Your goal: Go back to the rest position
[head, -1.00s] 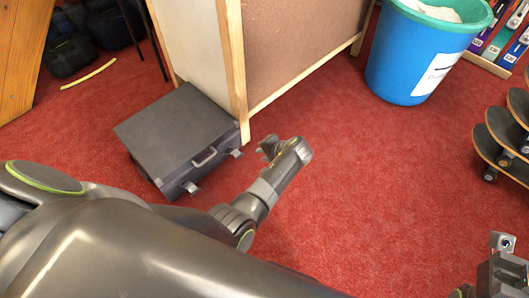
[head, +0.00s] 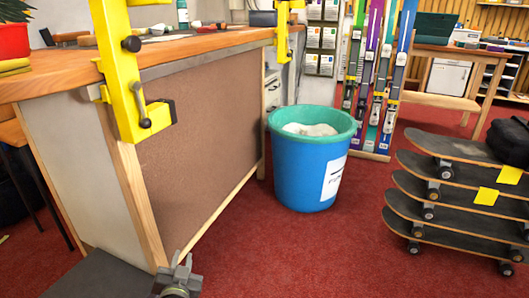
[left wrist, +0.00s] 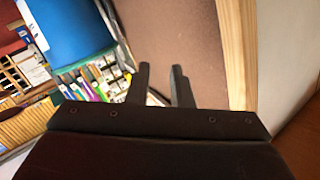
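My left gripper (head: 181,262) shows at the bottom of the head view, in front of the bench's front wooden leg and beside the top of a dark case (head: 105,275). In the left wrist view its two dark fingers (left wrist: 160,72) stand apart with nothing between them, so it is open and empty. The brown bench panel (left wrist: 190,40) shows beyond the fingers. My right gripper is not in view.
The workbench (head: 215,52) with yellow clamps (head: 130,70) stands at left. A blue bin (head: 305,165) stands beyond it. Stacked skateboards (head: 455,205) are at right and upright skis (head: 375,80) behind. Red carpet (head: 300,250) is clear between.

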